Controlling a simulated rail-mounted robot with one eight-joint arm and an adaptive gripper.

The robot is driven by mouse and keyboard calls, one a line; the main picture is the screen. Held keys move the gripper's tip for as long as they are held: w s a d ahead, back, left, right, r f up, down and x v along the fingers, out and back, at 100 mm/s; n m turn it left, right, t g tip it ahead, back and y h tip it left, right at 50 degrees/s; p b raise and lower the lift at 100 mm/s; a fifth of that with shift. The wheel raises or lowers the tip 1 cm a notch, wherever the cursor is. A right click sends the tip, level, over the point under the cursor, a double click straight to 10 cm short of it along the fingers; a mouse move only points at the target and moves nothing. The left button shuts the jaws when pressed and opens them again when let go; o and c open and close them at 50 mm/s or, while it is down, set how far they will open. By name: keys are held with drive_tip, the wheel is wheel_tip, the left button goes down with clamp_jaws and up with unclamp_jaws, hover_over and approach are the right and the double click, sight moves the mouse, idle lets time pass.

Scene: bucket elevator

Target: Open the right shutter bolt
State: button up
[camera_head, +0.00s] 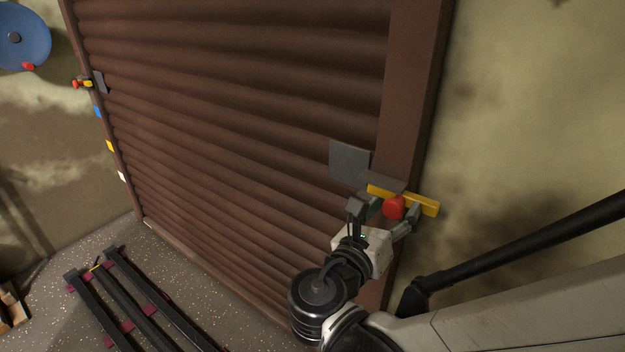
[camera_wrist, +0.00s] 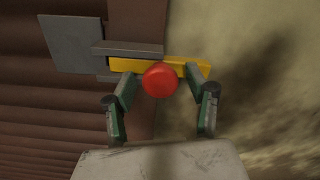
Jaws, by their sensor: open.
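The right shutter bolt is a yellow bar (camera_head: 420,204) with a round red knob (camera_head: 395,207) on the right post of the brown shutter (camera_head: 240,100). A grey plate (camera_head: 349,162) on the shutter and a grey bracket sit at the bar's left end. In the wrist view the yellow bar (camera_wrist: 128,65) runs from the bracket (camera_wrist: 130,49) to the right, and the red knob (camera_wrist: 160,79) stands out in front of it. My gripper (camera_head: 385,212) is open, its fingers on either side of the knob. The wrist view shows a gap between the knob and each finger (camera_wrist: 165,92).
A left bolt with a red knob (camera_head: 75,84) is on the far left post. A blue disc (camera_head: 22,35) hangs on the left wall. A dark rail frame (camera_head: 125,290) lies on the speckled floor. The wall right of the post is bare.

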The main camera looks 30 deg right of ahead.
drive_tip(key=v, duration=1.2)
idle(0.5)
drive_tip(key=shift+w, duration=0.1)
idle(0.4)
drive_tip(key=w+a+f+m+g+y, duration=0.1)
drive_tip(key=w+f+m+g+y, duration=0.1)
drive_tip(key=f+m+y, duration=0.55)
drive_tip(key=w+a+f+m+g+y, duration=0.1)
drive_tip(key=w+f+m+y, duration=0.3)
drive_tip(key=m, duration=0.6)
drive_tip(key=a+r+m+t+y+p, duration=0.2)
drive_tip(key=r+m+p, duration=0.7)
drive_tip(key=r, duration=1)
drive_tip(key=a+y+p, duration=0.1)
drive_tip(key=y+p, duration=0.1)
drive_tip(key=p, duration=0.2)
drive_tip(key=shift+w+r, duration=0.25)
drive_tip(key=shift+r, duration=0.15)
